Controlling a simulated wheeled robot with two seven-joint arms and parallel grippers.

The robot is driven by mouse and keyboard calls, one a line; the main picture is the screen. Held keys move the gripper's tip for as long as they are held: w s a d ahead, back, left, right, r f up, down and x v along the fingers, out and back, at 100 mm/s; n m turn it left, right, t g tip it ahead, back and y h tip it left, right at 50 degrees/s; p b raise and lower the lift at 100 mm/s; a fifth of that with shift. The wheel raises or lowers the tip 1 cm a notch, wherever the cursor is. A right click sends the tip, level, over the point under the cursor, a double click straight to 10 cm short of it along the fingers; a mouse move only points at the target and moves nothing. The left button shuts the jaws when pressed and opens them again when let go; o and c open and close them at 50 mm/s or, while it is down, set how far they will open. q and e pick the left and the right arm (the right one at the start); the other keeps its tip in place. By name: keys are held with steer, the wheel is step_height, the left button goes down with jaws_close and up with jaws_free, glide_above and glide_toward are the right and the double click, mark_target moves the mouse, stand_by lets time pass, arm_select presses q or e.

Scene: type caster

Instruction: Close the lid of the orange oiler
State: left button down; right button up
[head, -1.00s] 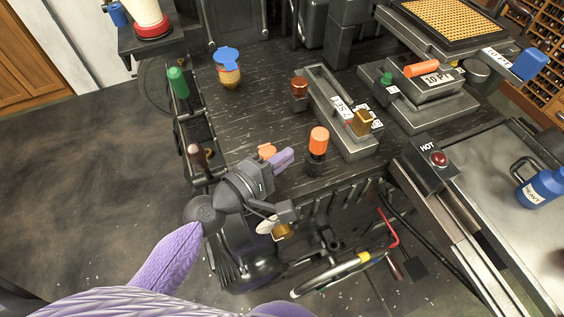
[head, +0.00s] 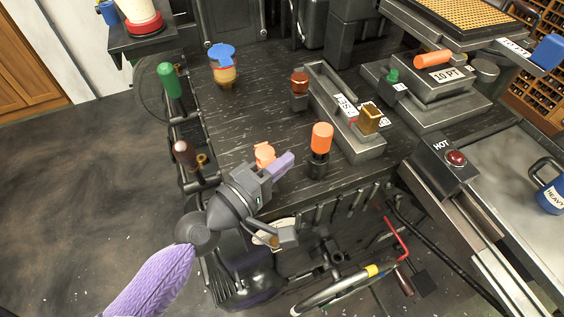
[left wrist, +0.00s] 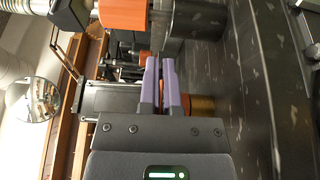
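The orange oiler (head: 264,154) stands on the near left of the dark bench in the head view, partly hidden by my left gripper. Its orange top shows, but I cannot tell how far the lid is open. In the left wrist view, its amber and orange body (left wrist: 201,104) shows partly behind the fingers. My left gripper (head: 286,160) is right beside it, with its purple fingers pointing up and right past its right side. My right gripper is not in view.
An orange-topped black cylinder (head: 321,138) stands right of the fingers. A blue-lidded oiler (head: 223,68) stands farther back. A grey tray block (head: 352,143) lies to the right. A green-handled tool (head: 169,80) hangs at the left edge. The bench middle is clear.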

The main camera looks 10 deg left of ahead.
arm_select(q)
steer(key=c, duration=0.8)
jaws_free()
steer(key=shift+c, duration=0.2)
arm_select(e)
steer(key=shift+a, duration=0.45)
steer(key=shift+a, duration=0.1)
arm_select(q)
steer(key=b+v, duration=0.1)
steer(key=v, duration=0.1)
steer(key=b+v, duration=0.1)
steer(key=v, duration=0.1)
steer(key=f+b+v, duration=0.1)
steer(key=v, duration=0.2)
steer(key=shift+a+f+b, duration=0.1)
steer(key=shift+b, duration=0.2)
steer(key=shift+b+v, duration=0.9)
steer(key=shift+v, duration=0.2)
steer(key=shift+s+a+r, duration=0.1)
steer(key=shift+s+r, duration=0.1)
steer(key=shift+r, duration=0.3)
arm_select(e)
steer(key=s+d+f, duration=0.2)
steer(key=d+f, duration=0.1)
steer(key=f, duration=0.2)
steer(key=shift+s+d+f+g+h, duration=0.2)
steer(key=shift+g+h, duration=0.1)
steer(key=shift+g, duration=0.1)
